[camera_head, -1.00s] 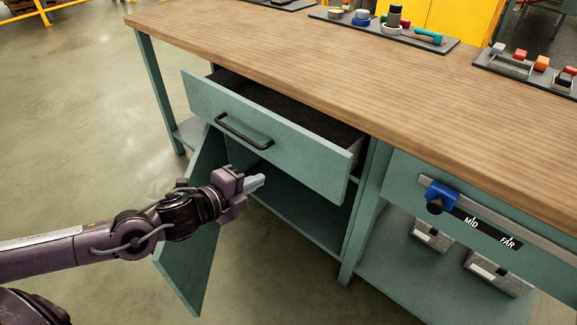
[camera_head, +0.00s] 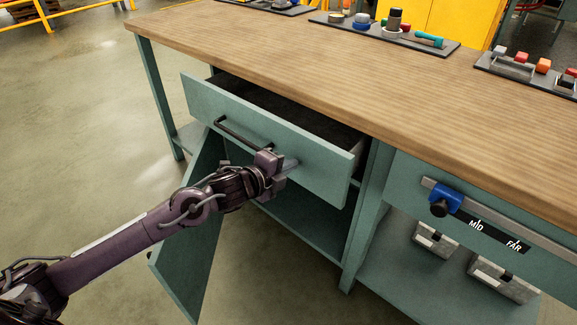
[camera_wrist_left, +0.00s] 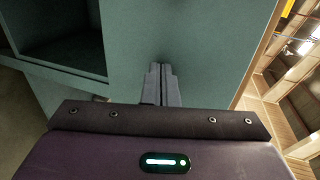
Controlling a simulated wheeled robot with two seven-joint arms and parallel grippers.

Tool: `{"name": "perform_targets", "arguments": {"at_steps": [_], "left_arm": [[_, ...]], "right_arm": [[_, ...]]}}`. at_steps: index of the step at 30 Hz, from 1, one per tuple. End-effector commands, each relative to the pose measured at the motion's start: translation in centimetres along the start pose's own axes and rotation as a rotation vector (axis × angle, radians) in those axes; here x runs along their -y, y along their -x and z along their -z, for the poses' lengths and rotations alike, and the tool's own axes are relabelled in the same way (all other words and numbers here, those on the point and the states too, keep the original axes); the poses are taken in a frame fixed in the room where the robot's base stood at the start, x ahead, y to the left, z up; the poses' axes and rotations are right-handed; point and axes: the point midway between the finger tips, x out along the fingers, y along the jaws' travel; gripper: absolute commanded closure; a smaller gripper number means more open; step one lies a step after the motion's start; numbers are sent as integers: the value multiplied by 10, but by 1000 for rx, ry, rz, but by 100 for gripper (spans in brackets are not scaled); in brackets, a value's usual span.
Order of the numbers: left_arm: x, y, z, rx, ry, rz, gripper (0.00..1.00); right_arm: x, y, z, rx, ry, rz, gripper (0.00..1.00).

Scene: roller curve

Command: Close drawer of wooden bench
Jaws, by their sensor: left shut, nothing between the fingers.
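The drawer (camera_head: 315,155) of the wooden bench (camera_head: 335,75) is pulled out, with its dark inside showing behind the teal front. Its black bar handle (camera_head: 232,132) is on the front, partly hidden by my left arm. My left gripper (camera_head: 290,166) is shut and empty, in front of the drawer front, right of the handle and low on the panel. In the left wrist view the shut fingers (camera_wrist_left: 161,82) point at the teal drawer front (camera_wrist_left: 190,40). I cannot tell whether the tips touch it. My right gripper is not in view.
A teal cabinet door (camera_head: 190,240) hangs open below the drawer, close to my left arm. A blue slider clamp (camera_head: 444,198) sits on a rail marked MID and FAR at right. Trays of parts (camera_head: 385,35) stand along the bench's back. Floor at left is clear.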

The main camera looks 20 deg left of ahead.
Motion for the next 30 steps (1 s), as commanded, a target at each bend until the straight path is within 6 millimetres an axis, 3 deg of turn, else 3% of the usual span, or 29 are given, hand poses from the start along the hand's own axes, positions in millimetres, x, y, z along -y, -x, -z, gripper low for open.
{"name": "perform_targets", "arguments": {"at_steps": [12, 24, 30], "left_arm": [[2, -6, 0, 1, 2, 2, 100], [27, -88, 0, 1, 3, 4, 100], [33, -105, 0, 0, 1, 0, 100]], "right_arm": [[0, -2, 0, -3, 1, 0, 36], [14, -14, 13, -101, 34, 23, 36], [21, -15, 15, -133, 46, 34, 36]]}}
